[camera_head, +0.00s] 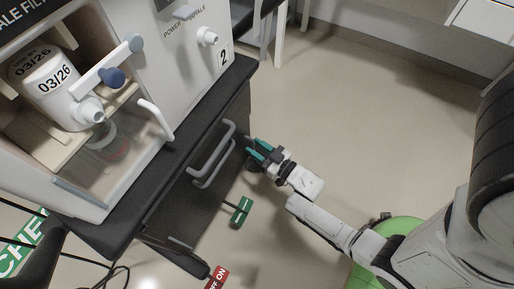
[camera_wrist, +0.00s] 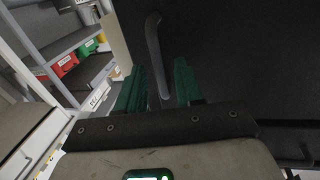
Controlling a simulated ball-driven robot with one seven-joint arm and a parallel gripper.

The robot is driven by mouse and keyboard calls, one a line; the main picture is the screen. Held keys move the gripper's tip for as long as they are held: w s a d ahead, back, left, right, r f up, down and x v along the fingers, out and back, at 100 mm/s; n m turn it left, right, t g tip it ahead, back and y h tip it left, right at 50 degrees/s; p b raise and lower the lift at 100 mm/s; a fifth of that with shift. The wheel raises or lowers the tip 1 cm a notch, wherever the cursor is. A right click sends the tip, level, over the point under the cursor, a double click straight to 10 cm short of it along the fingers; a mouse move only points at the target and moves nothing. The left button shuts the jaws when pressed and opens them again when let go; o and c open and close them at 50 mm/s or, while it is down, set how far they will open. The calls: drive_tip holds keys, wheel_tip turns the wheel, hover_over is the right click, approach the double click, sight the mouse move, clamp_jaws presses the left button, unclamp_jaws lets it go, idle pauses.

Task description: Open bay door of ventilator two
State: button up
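The ventilator marked 2 (camera_head: 200,75) stands at the upper left in the head view. A pale upright handle (camera_head: 155,119) is on its front beside a clear panel. Below it is a dark cart with grey bar handles (camera_head: 212,152). Which panel is the bay door I cannot tell. My gripper (camera_head: 255,148) is right of the cart handles, apart from them, with its green fingers open and empty. In the wrist view my gripper (camera_wrist: 160,72) has its fingers spread, and a grey bar handle (camera_wrist: 155,48) on a dark face appears between them, farther off.
A green tag (camera_head: 241,211) and a red OFF/ON tag (camera_head: 217,278) stick out near the cart. Open floor (camera_head: 350,110) lies to the right. Shelves with bins (camera_wrist: 65,65) show at left in the wrist view.

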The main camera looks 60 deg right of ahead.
clamp_jaws()
idle(1.2)
